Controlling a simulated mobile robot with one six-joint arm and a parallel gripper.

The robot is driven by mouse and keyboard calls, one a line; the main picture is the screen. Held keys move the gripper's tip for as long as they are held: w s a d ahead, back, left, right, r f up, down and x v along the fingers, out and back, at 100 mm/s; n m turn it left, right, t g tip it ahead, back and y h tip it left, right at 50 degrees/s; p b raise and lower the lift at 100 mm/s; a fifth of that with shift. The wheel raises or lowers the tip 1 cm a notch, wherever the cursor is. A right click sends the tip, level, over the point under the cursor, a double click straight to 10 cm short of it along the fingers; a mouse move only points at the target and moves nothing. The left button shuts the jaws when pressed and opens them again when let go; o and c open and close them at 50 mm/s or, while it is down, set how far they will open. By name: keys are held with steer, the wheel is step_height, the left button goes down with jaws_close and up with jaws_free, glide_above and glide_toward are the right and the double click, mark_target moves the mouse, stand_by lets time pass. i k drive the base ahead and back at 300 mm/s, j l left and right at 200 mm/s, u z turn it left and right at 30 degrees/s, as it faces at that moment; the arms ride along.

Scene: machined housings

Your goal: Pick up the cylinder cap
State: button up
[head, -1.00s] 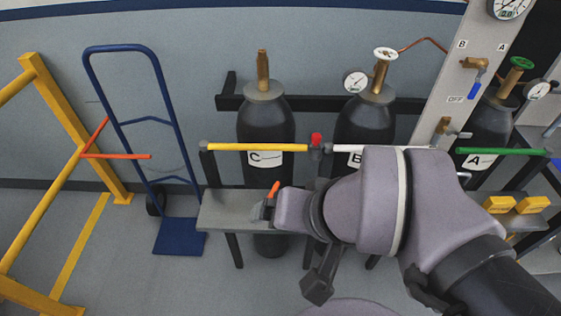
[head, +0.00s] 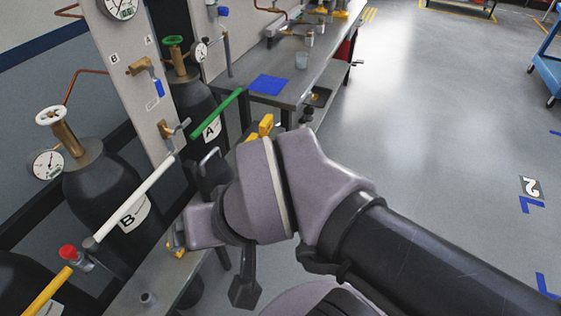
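My gripper (head: 176,243) is at the left end of my arm, low over the grey bench in front of the cylinders. Its fingers are small and mostly hidden by the wrist, with a bit of orange-yellow showing at the tip. I cannot tell whether they are open, shut or holding something. A small grey round piece (head: 148,298) stands on the bench, below and left of the gripper and apart from it. It may be the cylinder cap, but it is too small to be sure.
Black cylinders B (head: 108,195) and A (head: 190,98) stand behind white and green bars (head: 217,113). Yellow blocks (head: 266,125) lie beyond my wrist. A workbench (head: 300,85) with a blue mat (head: 269,84) is farther back. Open floor (head: 430,120) is at right.

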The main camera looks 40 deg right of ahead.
mark_target(213, 171)
steer(key=z, duration=0.35)
steer(key=i+l+u, duration=0.4)
steer(key=l+u, duration=0.2)
steer(key=i+l+u, duration=0.1)
steer(key=l+u, duration=0.2)
steer(key=l, duration=0.15)
steer(key=i+l+u, duration=0.1)
steer(key=l+u, duration=0.2)
steer(key=l, duration=0.1)
